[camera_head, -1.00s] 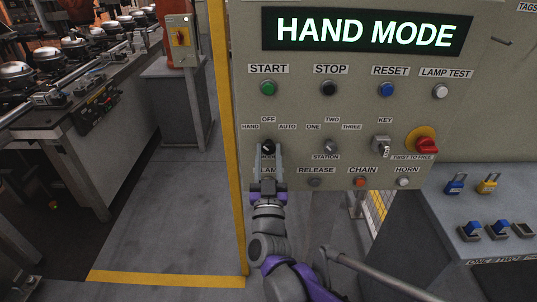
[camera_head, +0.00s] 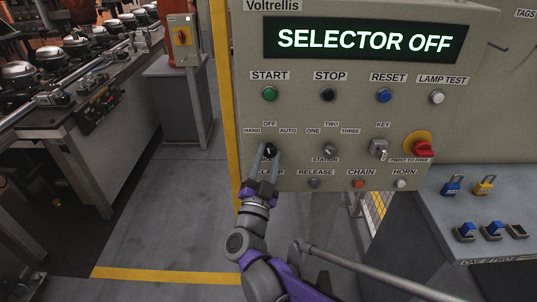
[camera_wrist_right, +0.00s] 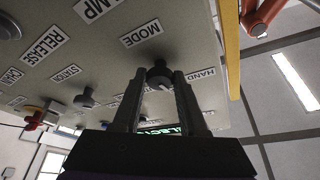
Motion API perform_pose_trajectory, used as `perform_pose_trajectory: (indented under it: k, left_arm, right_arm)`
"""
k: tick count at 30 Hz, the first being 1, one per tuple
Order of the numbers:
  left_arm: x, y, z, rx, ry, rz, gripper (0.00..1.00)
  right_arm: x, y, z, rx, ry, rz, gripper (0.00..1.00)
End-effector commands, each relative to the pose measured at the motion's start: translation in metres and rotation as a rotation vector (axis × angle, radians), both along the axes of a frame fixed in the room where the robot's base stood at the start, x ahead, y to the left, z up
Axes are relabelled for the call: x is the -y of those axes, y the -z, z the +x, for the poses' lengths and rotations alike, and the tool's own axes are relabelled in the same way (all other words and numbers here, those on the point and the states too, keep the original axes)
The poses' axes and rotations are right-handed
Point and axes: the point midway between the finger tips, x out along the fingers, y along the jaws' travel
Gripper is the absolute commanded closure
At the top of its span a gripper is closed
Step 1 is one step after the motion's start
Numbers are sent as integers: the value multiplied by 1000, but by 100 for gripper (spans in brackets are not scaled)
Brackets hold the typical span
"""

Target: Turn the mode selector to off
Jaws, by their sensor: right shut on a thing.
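The mode selector (camera_head: 269,150) is a black knob on the grey control panel, below the labels HAND, OFF and AUTO. My right gripper (camera_head: 265,158) reaches it from below, tilted, with its fingers around the knob. In the right wrist view the two fingers stand on either side of the knob (camera_wrist_right: 159,74), under the MODE label, and are shut on it. The display (camera_head: 366,39) reads SELECTOR OFF. The fingers hide part of the lower label. My left gripper is not in view.
The panel carries START (camera_head: 269,94), STOP, RESET and LAMP TEST buttons above. The station knob (camera_head: 327,149), key switch (camera_head: 378,148) and red emergency stop (camera_head: 424,149) sit to the right. A yellow post (camera_head: 222,100) stands left. Padlocks lie on the right bench.

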Motion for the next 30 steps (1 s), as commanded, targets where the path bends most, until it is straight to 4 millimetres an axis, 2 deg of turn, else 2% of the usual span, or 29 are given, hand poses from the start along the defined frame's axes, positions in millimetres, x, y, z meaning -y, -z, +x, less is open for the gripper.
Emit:
perform_pose_trajectory:
  k: [12, 28, 29, 30]
  left_arm:
    - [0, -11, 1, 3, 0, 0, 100]
    - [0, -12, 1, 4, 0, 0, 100]
    - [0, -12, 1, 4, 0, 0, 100]
    - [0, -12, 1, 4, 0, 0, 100]
  right_arm:
    - [-1, -1, 0, -1, -1, 197, 100]
    - [-2, -1, 0, -1, -1, 223, 100]
    - [-1, -1, 0, -1, -1, 223, 56]
    - [-2, -1, 0, -1, -1, 223, 49]
